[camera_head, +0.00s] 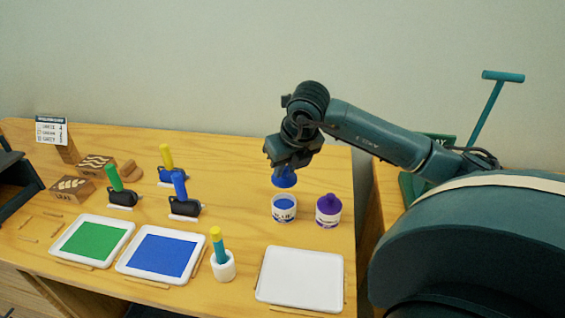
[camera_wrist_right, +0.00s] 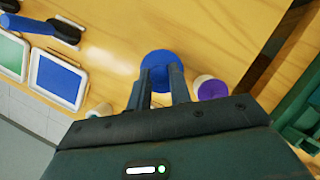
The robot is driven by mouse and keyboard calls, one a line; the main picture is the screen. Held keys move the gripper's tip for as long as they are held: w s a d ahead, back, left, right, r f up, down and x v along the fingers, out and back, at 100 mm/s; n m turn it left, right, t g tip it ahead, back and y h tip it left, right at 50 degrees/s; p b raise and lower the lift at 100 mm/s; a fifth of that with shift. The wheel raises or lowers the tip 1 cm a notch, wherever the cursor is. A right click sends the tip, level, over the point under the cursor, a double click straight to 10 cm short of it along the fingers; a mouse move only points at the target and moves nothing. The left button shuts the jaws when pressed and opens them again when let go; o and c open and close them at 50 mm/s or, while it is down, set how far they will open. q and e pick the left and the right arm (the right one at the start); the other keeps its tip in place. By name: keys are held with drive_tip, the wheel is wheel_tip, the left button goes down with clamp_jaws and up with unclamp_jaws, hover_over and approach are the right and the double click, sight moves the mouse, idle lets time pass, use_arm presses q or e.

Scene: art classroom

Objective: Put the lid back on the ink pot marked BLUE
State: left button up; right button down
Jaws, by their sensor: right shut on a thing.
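My right gripper (camera_head: 285,167) is shut on the blue lid (camera_head: 284,181) and holds it just above the open ink pot. The lid also shows between the fingertips in the right wrist view (camera_wrist_right: 160,67), where it hides the pot. The open ink pot (camera_head: 284,213) is white with a dark label, only partly readable, and shows blue ink inside. It stands upright on the table below the lid, with a small gap between them. My left gripper is not clearly visible; a dark shape at the left edge may be part of my left arm.
A purple-lidded pot (camera_head: 328,214) stands close right of the open pot. An empty white tray (camera_head: 300,280), a blue tray (camera_head: 160,252), a green tray (camera_head: 92,241) and a white holder (camera_head: 222,268) line the front. Rollers, including a blue-handled one (camera_head: 180,188), stand left.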

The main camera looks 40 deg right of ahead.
sight(288, 182)
drive_tip(key=shift+f+b, duration=0.3)
drive_tip(key=shift+f, duration=0.3)
wheel_tip(288, 182, down, 3)
drive_tip(key=shift+f+b, duration=0.2)
drive_tip(key=shift+b, duration=0.95)
drive_tip(key=shift+f+b, duration=0.6)
drive_tip(key=shift+f, duration=0.05)
use_arm(q)
wheel_tip(288, 182, down, 2)
drive_tip(key=shift+f+n, duration=0.1)
drive_tip(key=shift+n, duration=0.4)
use_arm(e)
drive_tip(key=shift+f, duration=0.15)
use_arm(q)
drive_tip(key=shift+f, duration=0.15)
drive_tip(key=shift+w+b, duration=0.15)
drive_tip(key=shift+b, duration=0.15)
drive_tip(key=shift+f, duration=0.15)
drive_tip(key=shift+s+f, duration=0.15)
drive_tip(key=shift+s, duration=0.1)
drive_tip(key=shift+f+b, duration=0.3)
drive_tip(key=shift+b, duration=0.2)
use_arm(e)
drive_tip(key=shift+f, duration=0.1)
